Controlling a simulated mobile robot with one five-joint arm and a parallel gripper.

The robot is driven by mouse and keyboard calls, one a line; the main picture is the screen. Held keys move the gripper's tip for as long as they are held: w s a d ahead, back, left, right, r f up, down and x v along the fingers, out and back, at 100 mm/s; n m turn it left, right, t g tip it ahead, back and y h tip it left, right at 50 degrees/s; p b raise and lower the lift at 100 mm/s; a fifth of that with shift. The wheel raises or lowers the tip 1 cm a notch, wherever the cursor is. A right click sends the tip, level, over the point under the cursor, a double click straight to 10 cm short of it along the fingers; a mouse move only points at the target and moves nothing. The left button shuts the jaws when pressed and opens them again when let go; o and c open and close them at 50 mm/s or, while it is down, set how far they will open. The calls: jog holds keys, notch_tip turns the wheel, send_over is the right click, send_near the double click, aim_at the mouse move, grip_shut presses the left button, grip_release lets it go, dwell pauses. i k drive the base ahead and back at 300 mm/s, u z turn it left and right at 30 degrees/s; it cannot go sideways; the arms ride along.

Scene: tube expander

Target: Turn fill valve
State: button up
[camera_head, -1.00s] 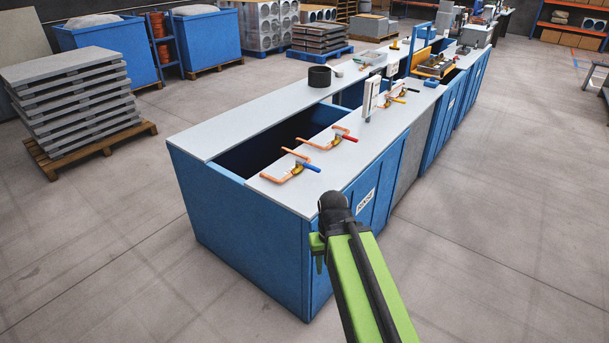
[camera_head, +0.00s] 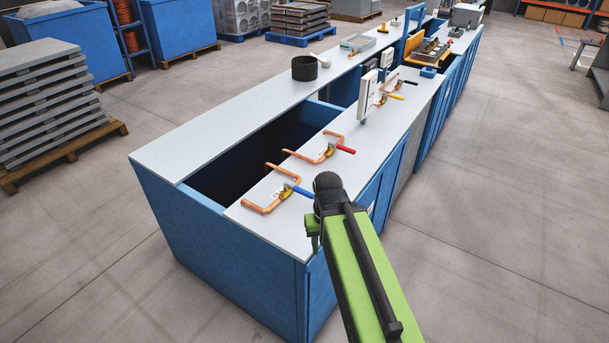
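Several valves with copper pipes stand along the right-hand worktop of the blue bench. The nearest is a valve with a blue lever (camera_head: 302,192). Behind it is a valve with a red lever (camera_head: 345,149). Farther back are a valve with a yellow lever (camera_head: 396,97) and one with a black lever (camera_head: 410,82). I cannot read which one is the fill valve. My green arm reaches up from the lower right, its dark end joint right of the blue lever in the picture.
The blue bench (camera_head: 240,262) has a long dark open basin (camera_head: 262,150) between its worktops. A black round pot (camera_head: 304,68) stands on the far worktop. White upright panels (camera_head: 367,97) stand beyond the red lever. Open floor lies left and right.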

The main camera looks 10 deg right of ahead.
aim_at(302, 192)
jog(key=z, duration=0.4)
jog(key=k, duration=1.3)
jog(key=u, duration=0.2)
jog(key=i, duration=1.15)
jog(key=u, duration=1)
jog(key=i, duration=0.55)
jog(key=u, duration=0.3)
